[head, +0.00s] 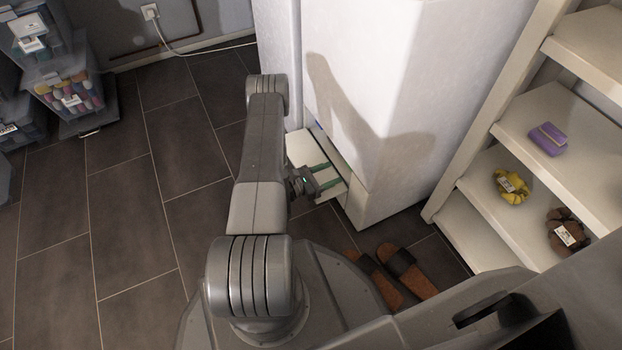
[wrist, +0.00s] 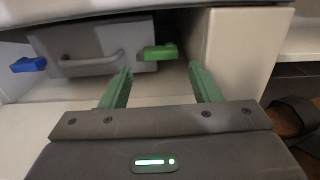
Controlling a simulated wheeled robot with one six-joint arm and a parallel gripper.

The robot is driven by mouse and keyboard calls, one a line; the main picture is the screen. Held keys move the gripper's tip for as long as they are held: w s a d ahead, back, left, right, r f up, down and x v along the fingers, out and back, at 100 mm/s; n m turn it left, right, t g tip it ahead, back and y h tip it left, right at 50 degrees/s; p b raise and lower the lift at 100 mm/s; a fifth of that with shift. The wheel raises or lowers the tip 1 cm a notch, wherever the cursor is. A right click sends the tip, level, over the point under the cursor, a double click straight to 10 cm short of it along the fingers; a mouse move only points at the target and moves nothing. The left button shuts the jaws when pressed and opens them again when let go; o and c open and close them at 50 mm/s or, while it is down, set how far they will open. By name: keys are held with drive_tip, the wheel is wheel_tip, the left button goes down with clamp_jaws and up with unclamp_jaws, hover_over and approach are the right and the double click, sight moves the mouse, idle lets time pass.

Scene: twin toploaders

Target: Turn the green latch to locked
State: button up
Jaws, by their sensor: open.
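The green latch (wrist: 158,52) shows in the wrist view, just right of a grey panel (wrist: 115,50) with a bar handle (wrist: 90,64). It lies roughly level, its left part reaching to the panel's right edge. My gripper (wrist: 160,69) is open and empty, its green fingers pointing toward the latch. The latch appears between the fingertips in the picture, beyond them; I see no contact. In the head view my gripper (head: 332,175) is low at the white cabinet's base opening, and the latch is hidden there.
A blue latch (wrist: 28,65) sits left of the panel. A white wall (wrist: 235,55) stands close by the right finger. Brown sandals (head: 400,270) lie on the floor right of my arm.

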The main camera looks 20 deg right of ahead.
drive_tip(key=a+p, duration=0.1)
drive_tip(key=a, duration=0.6)
drive_tip(key=shift+s+a+p, duration=0.15)
drive_tip(key=shift+s+p, duration=0.15)
drive_tip(key=shift+s, duration=0.05)
drive_tip(key=d+b, duration=0.1)
drive_tip(key=d, duration=0.3)
drive_tip(key=w+d+b, duration=0.1)
drive_tip(key=d, duration=0.4)
drive_tip(key=d+b, duration=0.2)
drive_tip(key=d, duration=0.2)
drive_tip(key=shift+w+d, duration=0.15)
drive_tip(key=shift+d, duration=0.25)
